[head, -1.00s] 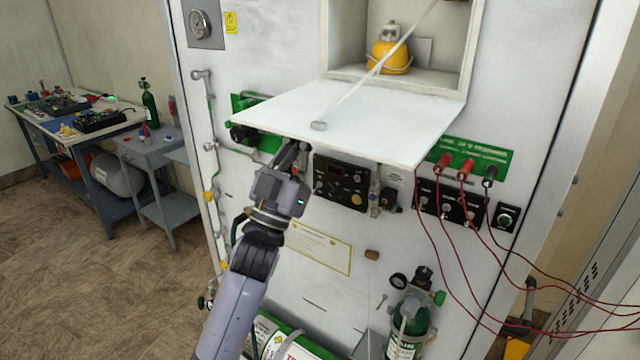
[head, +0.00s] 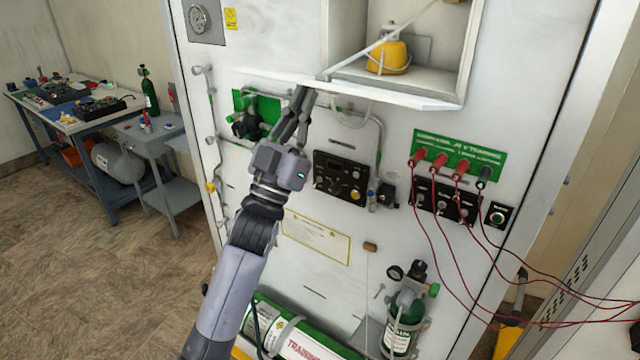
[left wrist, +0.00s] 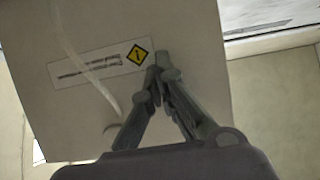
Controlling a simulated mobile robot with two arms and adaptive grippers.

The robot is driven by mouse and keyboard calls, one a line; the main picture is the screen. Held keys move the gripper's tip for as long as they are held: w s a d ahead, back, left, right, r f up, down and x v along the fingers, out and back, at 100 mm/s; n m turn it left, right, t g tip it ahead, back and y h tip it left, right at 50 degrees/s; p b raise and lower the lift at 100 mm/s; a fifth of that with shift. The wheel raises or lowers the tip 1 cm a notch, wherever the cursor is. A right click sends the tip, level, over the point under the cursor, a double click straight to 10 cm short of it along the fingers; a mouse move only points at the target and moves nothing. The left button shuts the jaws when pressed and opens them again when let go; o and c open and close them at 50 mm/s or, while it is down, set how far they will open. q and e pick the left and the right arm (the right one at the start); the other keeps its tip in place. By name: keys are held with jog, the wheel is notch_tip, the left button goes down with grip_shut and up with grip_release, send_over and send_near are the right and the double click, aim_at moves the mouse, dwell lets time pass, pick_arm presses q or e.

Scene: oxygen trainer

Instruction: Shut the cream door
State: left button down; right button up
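The cream door (head: 400,97) is a flap below the open compartment (head: 435,79) in the white panel. It stands partly open and sticks out, seen nearly edge-on in the head view. In the left wrist view its underside (left wrist: 85,110) fills much of the picture, with a label strip and a yellow diamond sticker. My left gripper (head: 306,92) is under the door, fingers pointing up at its underside. In the left wrist view the fingertips (left wrist: 156,76) are together with nothing between them; they look at or very near the surface. My right gripper is out of view.
A yellow object (head: 388,57) sits inside the compartment, and a pale stay (head: 405,32) slants across the opening. Below the door are a black control box (head: 340,178), pipes, and red leads (head: 425,225) at right. A workbench (head: 75,120) stands at left.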

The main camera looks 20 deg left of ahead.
pick_arm(q)
jog(key=shift+w+d+r+p, duration=0.15)
jog(key=shift+r+p, duration=0.15)
jog(key=shift+r, duration=0.3)
jog(key=shift+w+a+r+p, duration=0.1)
jog(key=shift+r+p, duration=0.15)
jog(key=shift+r, duration=0.3)
jog(key=shift+w+d+r+p, duration=0.1)
jog(key=shift+w+r+p, duration=0.1)
jog(key=shift+r+p, duration=0.25)
jog(key=shift+w+d+r+p, duration=0.1)
jog(key=shift+w+r+p, duration=0.1)
jog(key=shift+r, duration=0.35)
jog(key=shift+w+d+r, duration=0.1)
jog(key=shift+w+r, duration=0.15)
jog(key=shift+r, duration=0.2)
jog(key=shift+p+x, duration=0.8)
jog(key=shift+x, duration=0.45)
jog(key=shift+w+r, duration=0.1)
jog(key=shift+r, duration=0.1)
